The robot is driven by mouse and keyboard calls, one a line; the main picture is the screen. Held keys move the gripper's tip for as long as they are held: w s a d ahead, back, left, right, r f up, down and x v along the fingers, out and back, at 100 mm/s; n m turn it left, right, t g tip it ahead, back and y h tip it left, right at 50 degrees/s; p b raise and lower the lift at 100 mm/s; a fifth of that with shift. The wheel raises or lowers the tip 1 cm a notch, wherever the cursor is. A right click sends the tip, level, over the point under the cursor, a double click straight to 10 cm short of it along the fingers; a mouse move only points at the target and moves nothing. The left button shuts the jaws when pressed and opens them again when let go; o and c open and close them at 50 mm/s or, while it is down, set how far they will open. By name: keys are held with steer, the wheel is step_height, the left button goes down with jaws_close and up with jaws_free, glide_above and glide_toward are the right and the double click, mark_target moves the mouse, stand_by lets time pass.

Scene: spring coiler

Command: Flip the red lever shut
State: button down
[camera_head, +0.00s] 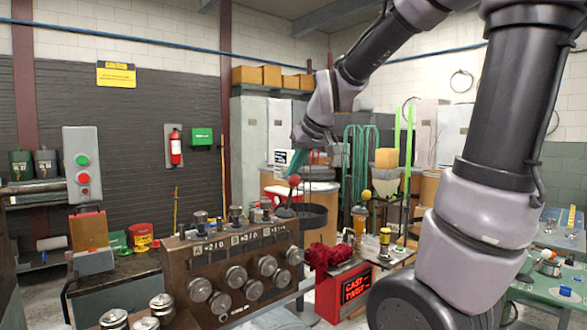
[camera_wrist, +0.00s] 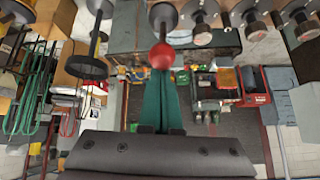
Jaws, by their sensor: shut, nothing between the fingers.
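The red lever shows as a red ball knob (camera_head: 294,180) on a thin dark stem that rises nearly upright from the right end of the brown machine (camera_head: 190,262). In the wrist view the red knob (camera_wrist: 162,56) is centred, with its stem running up to a round dark base. My gripper (camera_head: 296,164) is right at the knob, its teal fingers coming down from the upper right. In the wrist view my gripper (camera_wrist: 164,76) has its fingers together, tips at the knob's lower edge. They hold nothing. I cannot tell whether the tips touch the knob.
Another lever with a yellow ball (camera_head: 366,194) stands to the right. Round knobs line the machine's front.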

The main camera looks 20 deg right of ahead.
steer(key=shift+s+f, duration=0.15)
steer(key=shift+f, duration=0.1)
steer(key=w+r, duration=0.3)
steer(key=s+f+v, duration=0.1)
steer(key=v, duration=0.8)
steer(key=shift+s, duration=0.25)
steer(key=shift+d+f, duration=0.1)
